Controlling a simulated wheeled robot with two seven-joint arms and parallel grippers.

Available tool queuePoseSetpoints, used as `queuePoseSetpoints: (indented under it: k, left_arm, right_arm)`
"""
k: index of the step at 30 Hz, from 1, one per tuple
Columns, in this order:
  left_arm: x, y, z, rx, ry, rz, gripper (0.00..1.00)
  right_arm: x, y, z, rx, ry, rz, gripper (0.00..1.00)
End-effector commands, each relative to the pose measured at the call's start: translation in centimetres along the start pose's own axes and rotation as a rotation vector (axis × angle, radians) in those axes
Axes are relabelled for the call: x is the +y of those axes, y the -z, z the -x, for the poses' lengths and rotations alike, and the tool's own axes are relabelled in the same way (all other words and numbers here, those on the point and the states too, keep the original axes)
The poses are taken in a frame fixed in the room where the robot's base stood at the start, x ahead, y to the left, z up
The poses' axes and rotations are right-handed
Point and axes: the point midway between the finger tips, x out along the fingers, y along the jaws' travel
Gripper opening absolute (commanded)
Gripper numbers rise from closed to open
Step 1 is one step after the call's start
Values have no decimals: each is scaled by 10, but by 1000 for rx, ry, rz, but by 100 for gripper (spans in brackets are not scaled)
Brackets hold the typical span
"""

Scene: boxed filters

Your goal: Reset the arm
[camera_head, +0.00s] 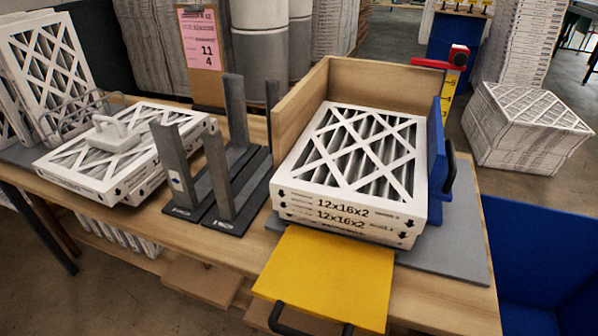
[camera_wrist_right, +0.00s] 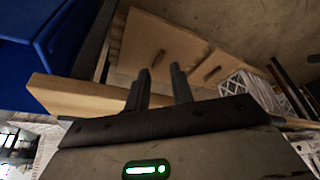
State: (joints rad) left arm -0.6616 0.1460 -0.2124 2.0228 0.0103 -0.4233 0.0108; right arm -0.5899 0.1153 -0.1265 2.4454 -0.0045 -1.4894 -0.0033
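My right gripper (camera_wrist_right: 160,70) shows in the right wrist view. Its two dark fingers stand apart with nothing between them, in front of the wooden bench. Neither arm shows in the head view, and my left gripper is in no view. A stack of white pleated filters marked 12x16x2 (camera_head: 350,160) sits in a wooden corner fixture (camera_head: 296,98) on the bench. A yellow plate (camera_head: 325,275) with a black handle lies at the front of the stack. A blue plate (camera_head: 438,165) with a black handle stands at its right side.
Dark grey uprights (camera_head: 221,182) stand left of the stack. More filters (camera_head: 90,185) with a white handled piece on top lie further left. A blue bin (camera_head: 540,250) is right of the bench (camera_head: 440,313). A red and yellow gauge (camera_head: 452,75) rises behind the fixture.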

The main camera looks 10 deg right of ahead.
Motion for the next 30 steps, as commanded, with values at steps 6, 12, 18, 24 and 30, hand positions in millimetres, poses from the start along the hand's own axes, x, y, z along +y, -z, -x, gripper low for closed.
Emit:
queuePoseSetpoints:
  k: [6, 12, 18, 24, 30]
  left_arm:
    - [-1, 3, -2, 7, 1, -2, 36]
    - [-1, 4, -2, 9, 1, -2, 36]
    - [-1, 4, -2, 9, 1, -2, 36]
    - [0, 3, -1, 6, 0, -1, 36]
    - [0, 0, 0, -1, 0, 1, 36]
  right_arm:
    - [-10, 16, -32, 148, 24, 15, 23]
    - [-23, 27, -59, 313, 53, 23, 23]
    - [-37, 32, -77, 484, 86, 24, 23]
    - [-43, 33, -81, 566, 100, 22, 23]
    - [-43, 33, -81, 571, 101, 22, 23]
